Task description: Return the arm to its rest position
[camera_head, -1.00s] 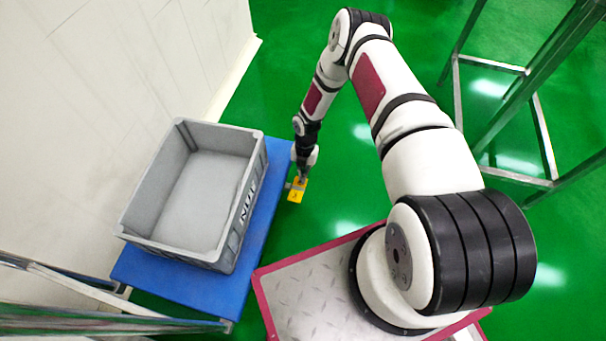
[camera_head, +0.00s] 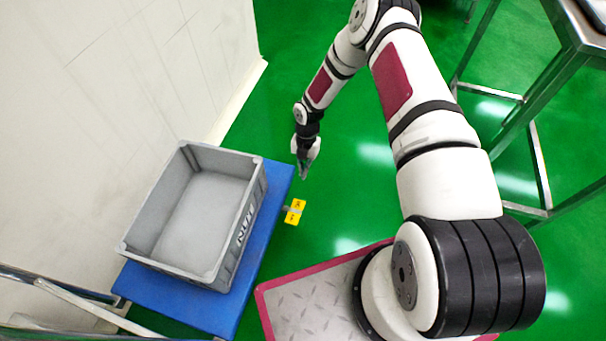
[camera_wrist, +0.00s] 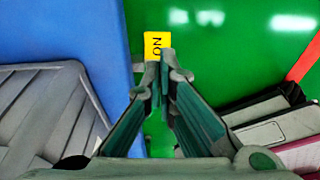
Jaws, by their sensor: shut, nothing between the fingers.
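My gripper (camera_head: 304,172) hangs from my arm to the right of the blue table, pointing down. It is shut with nothing between its fingers. In the wrist view the two fingertips (camera_wrist: 162,66) come together just below a yellow tag with black letters (camera_wrist: 158,44). In the head view this yellow tag (camera_head: 294,211) is beside the blue table's right edge, below my gripper in the picture, with a gap between them.
A grey open crate (camera_head: 258,185) stands on the blue table (camera_head: 180,303) and looks empty. A pale wall (camera_head: 130,70) is at the left. A metal frame (camera_head: 535,105) stands at the right. Green floor (camera_head: 345,190) is clear between.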

